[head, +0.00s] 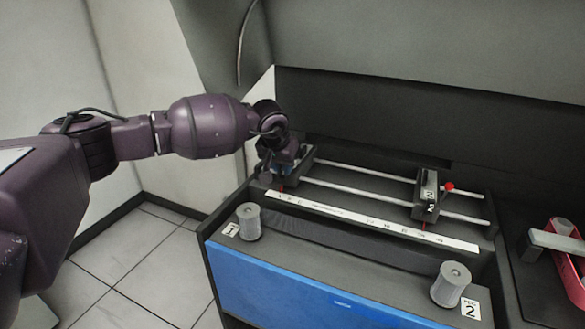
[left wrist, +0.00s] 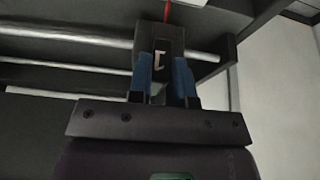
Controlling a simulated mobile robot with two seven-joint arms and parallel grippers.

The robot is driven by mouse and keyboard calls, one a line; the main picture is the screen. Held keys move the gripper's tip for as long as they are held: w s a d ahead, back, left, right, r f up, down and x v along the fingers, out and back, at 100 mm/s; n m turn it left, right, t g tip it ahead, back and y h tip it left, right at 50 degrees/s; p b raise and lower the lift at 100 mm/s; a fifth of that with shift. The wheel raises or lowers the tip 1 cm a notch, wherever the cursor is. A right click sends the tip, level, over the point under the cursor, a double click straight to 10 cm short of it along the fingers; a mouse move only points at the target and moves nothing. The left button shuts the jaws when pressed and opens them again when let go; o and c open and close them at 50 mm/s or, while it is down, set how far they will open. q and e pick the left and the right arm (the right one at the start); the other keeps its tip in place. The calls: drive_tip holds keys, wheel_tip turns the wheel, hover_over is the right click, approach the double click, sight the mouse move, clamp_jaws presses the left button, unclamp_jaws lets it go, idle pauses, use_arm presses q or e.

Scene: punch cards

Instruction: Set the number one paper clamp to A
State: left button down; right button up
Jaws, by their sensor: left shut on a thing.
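The number one paper clamp (left wrist: 168,40) is a dark block on two metal rails, with a pale mark and a red pointer in the left wrist view. My left gripper (left wrist: 166,82) has its blue fingers on both sides of the clamp and is shut on it. In the head view my left gripper (head: 284,168) is at the far left end of the rails and hides much of the clamp. The red pointer shows beside the left end of the white scale strip (head: 370,221). Its letters are too small to read, so I cannot tell the exact setting. My right gripper is out of view.
The number two clamp (head: 427,195) sits on the rails further right, with a red ball beside it. Two grey knobs, left (head: 249,222) and right (head: 451,284), stand on the front edge above a blue panel (head: 300,300). A red tray (head: 566,262) is at the far right.

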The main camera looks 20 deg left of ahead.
use_arm(q)
drive_tip(key=shift+a, duration=0.2)
drive_tip(key=c, duration=1.4)
unclamp_jaws()
drive_tip(key=shift+w, duration=0.1)
drive_tip(key=o, duration=0.4)
drive_tip(key=shift+a, duration=0.2)
drive_tip(key=shift+c, duration=0.2)
drive_tip(key=shift+d, duration=0.15)
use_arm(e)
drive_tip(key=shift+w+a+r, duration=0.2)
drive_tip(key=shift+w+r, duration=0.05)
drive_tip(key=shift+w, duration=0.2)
use_arm(q)
drive_tip(key=shift+r, duration=0.2)
drive_tip(key=v, duration=1)
drive_tip(key=shift+s+r+b, duration=0.15)
drive_tip(key=shift+s+b, duration=0.15)
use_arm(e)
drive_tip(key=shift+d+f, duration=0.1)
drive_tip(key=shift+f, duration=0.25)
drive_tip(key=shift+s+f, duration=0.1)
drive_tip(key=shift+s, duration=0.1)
